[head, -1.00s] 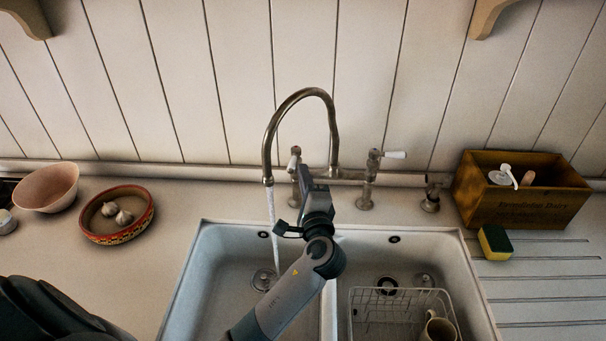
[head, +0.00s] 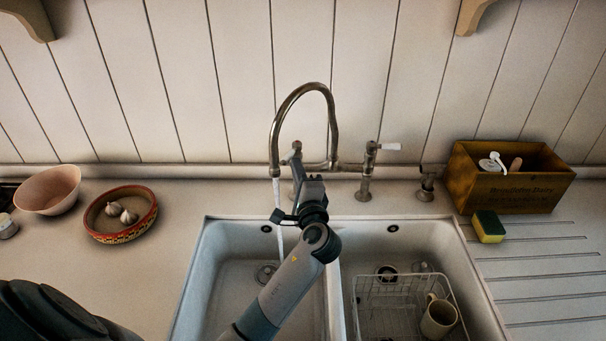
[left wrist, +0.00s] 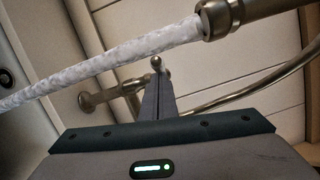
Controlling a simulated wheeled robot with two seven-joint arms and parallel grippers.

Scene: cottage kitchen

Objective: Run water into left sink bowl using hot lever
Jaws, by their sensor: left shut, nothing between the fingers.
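The tall metal tap (head: 332,110) stands behind the double sink, and water (head: 277,190) runs from its spout into the left sink bowl (head: 225,285). The hot lever (head: 296,147) is on the left valve, partly hidden by my left gripper (head: 307,178). That gripper is shut and empty, close in front of the lever. In the left wrist view, the shut fingers (left wrist: 158,97) point at the metal valve (left wrist: 95,98), and the stream (left wrist: 110,65) falls from the spout end (left wrist: 215,18). Contact with the lever cannot be told. My right gripper is out of view.
The right valve has a white lever (head: 390,146). The right bowl holds a wire rack (head: 385,300) with a mug (head: 438,318). A sponge (head: 489,227) and wooden box (head: 510,190) stand at right. A garlic dish (head: 120,230) and pink bowl (head: 48,190) stand at left.

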